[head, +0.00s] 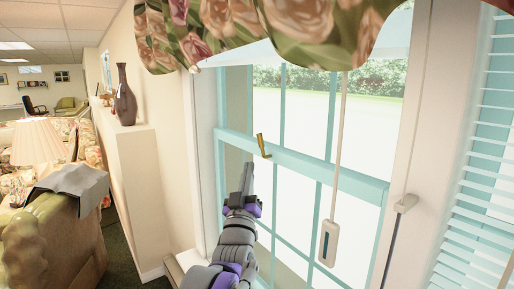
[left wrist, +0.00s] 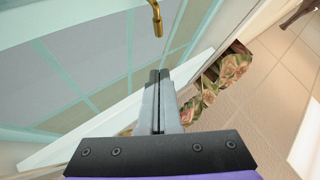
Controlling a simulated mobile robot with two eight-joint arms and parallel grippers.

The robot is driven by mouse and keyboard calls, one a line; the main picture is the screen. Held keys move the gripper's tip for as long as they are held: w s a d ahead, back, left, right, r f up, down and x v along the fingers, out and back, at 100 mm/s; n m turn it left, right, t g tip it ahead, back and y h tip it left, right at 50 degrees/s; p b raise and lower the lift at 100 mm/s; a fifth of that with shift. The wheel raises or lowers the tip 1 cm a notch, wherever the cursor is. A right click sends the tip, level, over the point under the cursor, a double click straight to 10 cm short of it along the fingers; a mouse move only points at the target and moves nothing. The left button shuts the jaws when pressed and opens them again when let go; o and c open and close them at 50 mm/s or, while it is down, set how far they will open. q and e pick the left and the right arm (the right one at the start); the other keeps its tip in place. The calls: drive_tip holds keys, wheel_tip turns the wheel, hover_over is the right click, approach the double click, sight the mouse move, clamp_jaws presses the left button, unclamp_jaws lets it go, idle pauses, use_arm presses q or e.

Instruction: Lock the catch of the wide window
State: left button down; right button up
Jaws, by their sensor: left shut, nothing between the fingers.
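The wide window (head: 330,174) has pale teal bars and a teal middle rail. Its catch (head: 263,146) is a small brass lever standing on that rail, tilted a little from upright. In the left wrist view the brass catch (left wrist: 156,18) shows at the top edge, partly cut off by the frame. My left gripper (head: 248,167) is shut and empty. It points up, just below and left of the catch in the head view, and apart from it. In the left wrist view the fingers (left wrist: 158,76) end short of the catch. My right gripper is not in view.
A flowered valance (head: 290,25) hangs above the window. A cord with a pale handle (head: 329,242) hangs in front of the panes, right of my left gripper. White blinds (head: 490,160) are at the right. A ledge with a dark vase (head: 125,98) stands left.

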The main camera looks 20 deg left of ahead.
use_arm(q)
drive_tip(key=p, duration=0.1)
approach(258, 137)
wheel_tip(258, 137, up, 4)
drive_tip(key=w, duration=0.4)
drive_tip(key=shift+a+f, duration=0.25)
drive_tip(key=shift+a, duration=0.05)
drive_tip(key=shift+w+f, duration=0.15)
drive_tip(key=shift+w, duration=0.3)
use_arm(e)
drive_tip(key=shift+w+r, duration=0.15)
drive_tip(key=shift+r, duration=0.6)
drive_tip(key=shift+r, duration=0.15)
use_arm(q)
drive_tip(key=shift+n+g+y+p, duration=0.4)
drive_tip(key=shift+n+p, duration=0.1)
drive_tip(key=shift+p, duration=0.1)
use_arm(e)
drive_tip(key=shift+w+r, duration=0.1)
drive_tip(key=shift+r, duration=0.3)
